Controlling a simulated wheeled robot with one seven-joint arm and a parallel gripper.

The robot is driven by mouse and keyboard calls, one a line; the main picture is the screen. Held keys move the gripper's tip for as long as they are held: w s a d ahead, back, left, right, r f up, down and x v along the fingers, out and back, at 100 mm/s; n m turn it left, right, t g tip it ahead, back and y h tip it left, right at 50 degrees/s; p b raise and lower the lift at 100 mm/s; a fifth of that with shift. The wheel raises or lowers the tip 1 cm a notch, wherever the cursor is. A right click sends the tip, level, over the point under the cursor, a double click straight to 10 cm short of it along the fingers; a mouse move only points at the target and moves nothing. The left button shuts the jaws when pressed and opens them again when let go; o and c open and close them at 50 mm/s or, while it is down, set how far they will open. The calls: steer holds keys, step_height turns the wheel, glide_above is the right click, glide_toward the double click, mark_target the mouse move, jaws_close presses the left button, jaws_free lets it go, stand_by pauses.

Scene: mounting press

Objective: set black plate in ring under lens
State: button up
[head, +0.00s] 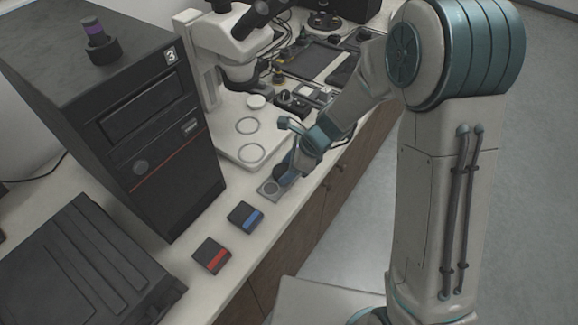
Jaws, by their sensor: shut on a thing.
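My gripper (284,174) is low over the front edge of the counter, just above a small grey square pad with a ring mark. It is shut on a small dark piece, apparently the black plate; the fingers and wrist hide most of it. The microscope (232,35) stands behind, with its lens (240,76) pointing down over a pale base (228,148). On that base are a ring mark (247,125) and a nearer ring mark (251,153), both bare. A white disc (256,101) lies beyond them, nearest the lens. My gripper is right of the nearer ring, apart from it.
The grey pad (268,189), a blue-striped black block (245,216) and a red-striped black block (212,256) line the front edge. A tall black cabinet (130,120) marked 3 stands left. Small parts and trays (306,60) fill the back right.

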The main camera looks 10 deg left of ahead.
steer(key=shift+f, duration=0.2)
steer(key=o, duration=1)
steer(key=shift+r, duration=0.1)
steer(key=shift+c, duration=0.2)
